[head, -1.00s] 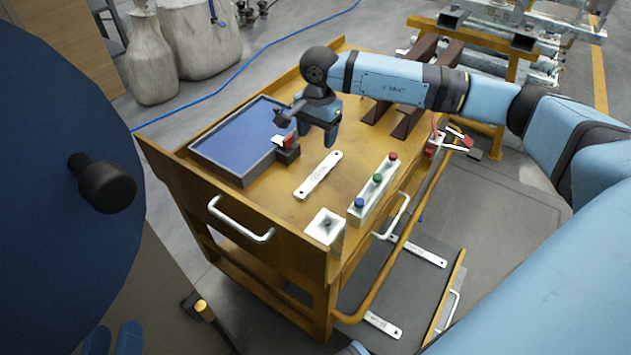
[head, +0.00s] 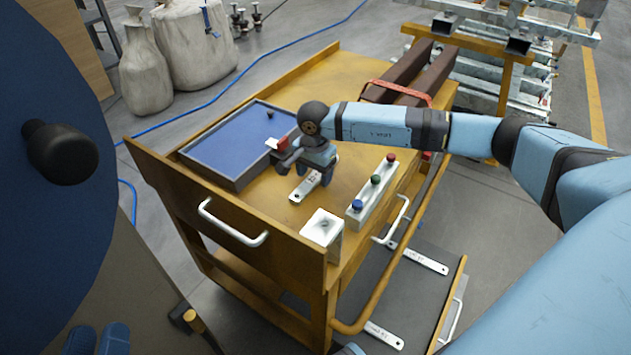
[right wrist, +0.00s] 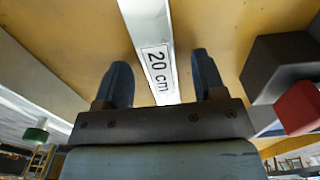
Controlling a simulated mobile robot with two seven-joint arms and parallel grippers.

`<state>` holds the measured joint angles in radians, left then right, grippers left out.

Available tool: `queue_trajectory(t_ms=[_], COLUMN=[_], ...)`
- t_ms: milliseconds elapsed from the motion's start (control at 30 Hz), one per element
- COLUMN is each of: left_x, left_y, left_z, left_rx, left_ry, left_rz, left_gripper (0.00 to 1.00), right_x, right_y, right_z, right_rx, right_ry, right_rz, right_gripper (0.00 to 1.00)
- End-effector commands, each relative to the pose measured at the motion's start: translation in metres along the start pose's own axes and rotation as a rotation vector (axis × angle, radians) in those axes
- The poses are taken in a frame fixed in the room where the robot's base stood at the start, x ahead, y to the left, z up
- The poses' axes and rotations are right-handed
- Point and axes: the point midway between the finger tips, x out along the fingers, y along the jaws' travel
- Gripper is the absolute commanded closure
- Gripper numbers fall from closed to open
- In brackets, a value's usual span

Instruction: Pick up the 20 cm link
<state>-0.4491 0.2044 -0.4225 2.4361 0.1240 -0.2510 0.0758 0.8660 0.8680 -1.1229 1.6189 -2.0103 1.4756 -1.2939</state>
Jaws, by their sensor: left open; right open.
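The 20 cm link (head: 301,191) is a flat white bar lying on the yellow cart top, partly hidden under my right gripper (head: 308,176). In the right wrist view the link (right wrist: 147,22), with its printed "20 cm" label, runs between the two fingers of my right gripper (right wrist: 162,78). The right gripper is open, with a finger on each side of the bar and gaps between. I cannot tell how far the fingertips are above the cart top. My left gripper (head: 97,339) is open and empty at the lower left, away from the cart.
A blue-lined tray (head: 225,148) with a red-and-black block (head: 279,148) at its edge lies left of the link. A button box (head: 370,190) and a white square block (head: 322,228) stand to the right and front. Brown beams (head: 405,70) lie behind. Two white bars (head: 418,259) lie on the lower shelf.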

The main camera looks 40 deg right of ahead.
Motion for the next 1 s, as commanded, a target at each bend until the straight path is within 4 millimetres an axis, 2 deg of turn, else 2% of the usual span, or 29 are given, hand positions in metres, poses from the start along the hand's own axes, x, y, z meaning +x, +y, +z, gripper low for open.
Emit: queue_trajectory(t_ms=[267, 367, 567, 867, 1000], left_x=[0.000, 0.000, 0.000, 0.000, 0.000], left_y=[0.000, 0.000, 0.000, 0.000, 0.001], left_z=[0.002, 0.002, 0.002, 0.002, -0.003], left_rx=[0.000, 0.000, -0.001, -0.001, 0.001], left_ry=[-0.009, -0.009, -0.009, -0.009, -0.002], left_rz=[0.000, 0.000, 0.000, 0.000, 0.000], left_gripper=[0.57, 0.57, 0.57, 0.57, 0.57], right_x=[0.004, 0.004, 0.004, 0.002, -0.009], right_y=[0.000, 0.000, 0.000, -0.001, -0.001], right_z=[0.000, 0.000, 0.000, -0.001, -0.001], right_rx=[0.001, 0.001, 0.001, 0.001, 0.001], right_ry=[0.000, 0.000, 0.000, 0.000, 0.001], right_rz=[-0.001, -0.001, -0.001, -0.003, -0.004], right_gripper=[0.36, 0.55, 1.00, 1.00, 1.00])
